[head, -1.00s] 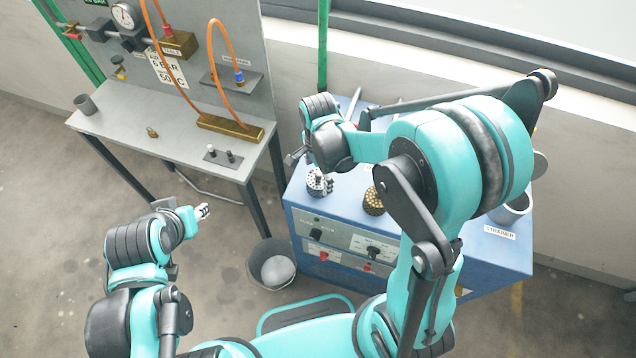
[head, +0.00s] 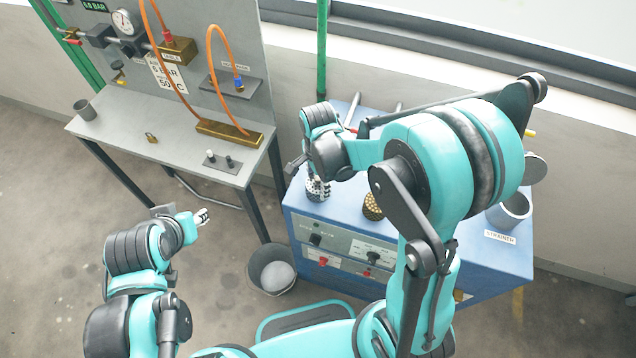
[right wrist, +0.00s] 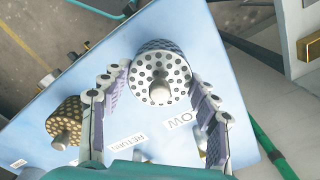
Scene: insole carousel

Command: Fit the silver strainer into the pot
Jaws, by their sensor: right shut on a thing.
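The silver strainer (head: 317,187) is a perforated cylinder with a knob, at the left front of the blue cabinet top. In the right wrist view its dotted top and knob face the camera, and the strainer (right wrist: 162,72) sits between the fingers. My right gripper (right wrist: 160,85) is shut on it, with one finger on each side. Whether its base touches the cabinet is hidden. A grey open pot (head: 511,211) stands at the cabinet's right, behind a STRAINER label. My left gripper (head: 203,217) is over the floor at left, away from both; its finger gap is unclear.
A brass perforated strainer (head: 373,205) stands right of the silver one on the blue cabinet (head: 420,262). A grey bench (head: 130,140) with a brass padlock (head: 151,138) and hoses stands at left. A bucket (head: 270,268) is on the floor. My right arm hides much of the cabinet top.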

